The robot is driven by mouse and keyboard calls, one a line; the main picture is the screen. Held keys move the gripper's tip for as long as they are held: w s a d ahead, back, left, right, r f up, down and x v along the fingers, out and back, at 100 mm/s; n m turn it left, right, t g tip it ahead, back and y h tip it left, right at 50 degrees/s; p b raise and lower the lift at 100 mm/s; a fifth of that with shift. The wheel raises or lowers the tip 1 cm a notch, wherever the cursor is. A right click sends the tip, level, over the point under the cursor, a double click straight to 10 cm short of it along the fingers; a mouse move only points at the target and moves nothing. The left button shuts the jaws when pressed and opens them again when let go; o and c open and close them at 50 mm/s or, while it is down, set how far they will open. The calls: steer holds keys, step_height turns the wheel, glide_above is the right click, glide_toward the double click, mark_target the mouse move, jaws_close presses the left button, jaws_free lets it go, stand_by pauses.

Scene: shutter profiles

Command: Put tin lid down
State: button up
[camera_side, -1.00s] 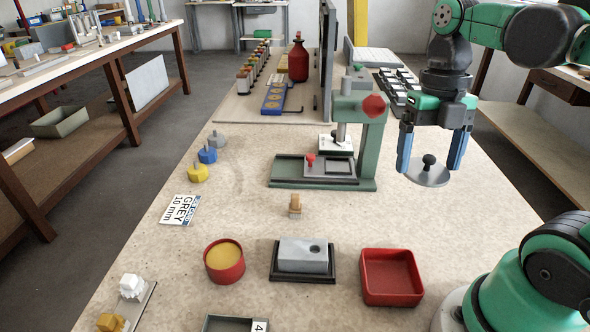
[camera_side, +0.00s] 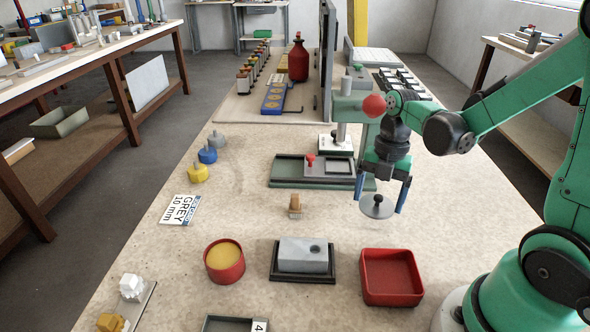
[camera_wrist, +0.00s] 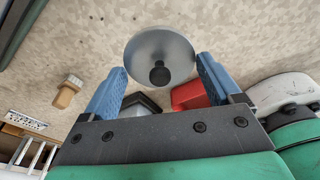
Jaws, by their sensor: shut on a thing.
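The tin lid (camera_side: 368,209) is a grey metal disc with a black knob. It hangs between the blue fingers of my gripper (camera_side: 381,200), above the bench on the right of the side view. In the wrist view the lid (camera_wrist: 148,45) shows just beyond my fingertips (camera_wrist: 163,70), its knob lying between them. My gripper is shut on the lid, though the contact itself is hard to see. An open round red tin (camera_side: 225,276) with a yellow filling stands on the bench, to the left of and nearer the side camera than my gripper.
A square red tray (camera_side: 391,299) lies below my gripper in the side view. A grey block (camera_side: 303,255) sits on a dark base between tray and tin. A green press (camera_side: 367,150) stands close behind my gripper. A small wooden-handled piece (camera_side: 295,206) stands mid-bench.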

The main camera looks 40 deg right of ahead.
mark_target(378, 204)
steer(key=shift+f, duration=2.15)
steer(key=shift+f, duration=0.1)
steer(key=o, duration=1.1)
steer(key=r, duration=0.4)
steer(key=d+r, duration=0.1)
steer(key=r, duration=0.7)
steer(key=shift+w+d, duration=0.3)
steer(key=shift+d, duration=0.05)
